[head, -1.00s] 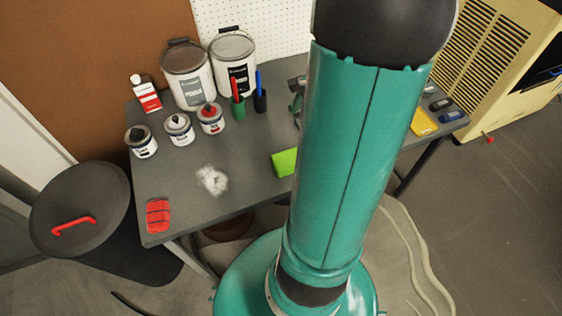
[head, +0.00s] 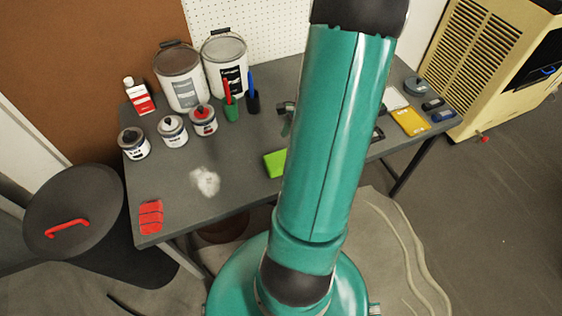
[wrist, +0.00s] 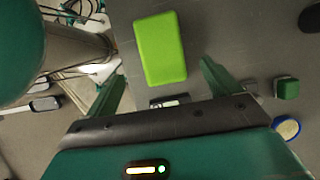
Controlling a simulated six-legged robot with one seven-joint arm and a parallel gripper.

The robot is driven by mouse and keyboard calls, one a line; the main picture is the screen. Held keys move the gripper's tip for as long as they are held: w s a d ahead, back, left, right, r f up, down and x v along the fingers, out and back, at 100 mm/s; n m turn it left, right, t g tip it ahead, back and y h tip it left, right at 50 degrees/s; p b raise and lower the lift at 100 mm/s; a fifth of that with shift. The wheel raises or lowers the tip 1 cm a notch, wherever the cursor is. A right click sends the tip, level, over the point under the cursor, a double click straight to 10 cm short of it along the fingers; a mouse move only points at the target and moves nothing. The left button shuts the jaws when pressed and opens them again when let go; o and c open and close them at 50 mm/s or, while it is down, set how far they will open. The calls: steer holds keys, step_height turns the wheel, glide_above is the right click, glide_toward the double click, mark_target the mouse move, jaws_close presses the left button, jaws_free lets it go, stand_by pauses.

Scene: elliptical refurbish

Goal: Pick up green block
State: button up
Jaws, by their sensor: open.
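The green block (head: 274,163) lies on the grey workbench (head: 235,185) near its front edge, in the head view just left of my arm, which hides its right part. In the wrist view the whole green block (wrist: 160,48) shows as a bright lime rectangle on the bench top, above and ahead of my gripper. My gripper (wrist: 160,78) is open, with its two green fingers apart and nothing between them. The block lies beyond the fingertips, roughly centred between them. My gripper is hidden behind my arm in the head view.
A yellow item (head: 409,121) lies at right. A dark bin (head: 75,215) stands left of the bench. The bench left of the green block is mostly clear.

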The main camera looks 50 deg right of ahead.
mark_target(284, 158)
steer(key=x, duration=0.7)
steer(key=shift+w+f, duration=0.2)
steer(key=shift+f, duration=0.15)
steer(key=c, duration=1.1)
steer(key=shift+r, duration=0.1)
steer(key=shift+r, duration=0.75)
steer(key=s+a+r, duration=0.6)
steer(key=r, duration=0.1)
steer(key=s+a+r, duration=0.3)
steer(key=a+r, duration=0.1)
steer(key=shift+s+a+r, duration=0.1)
steer(key=shift+s+r, duration=0.1)
steer(key=shift+s, duration=0.1)
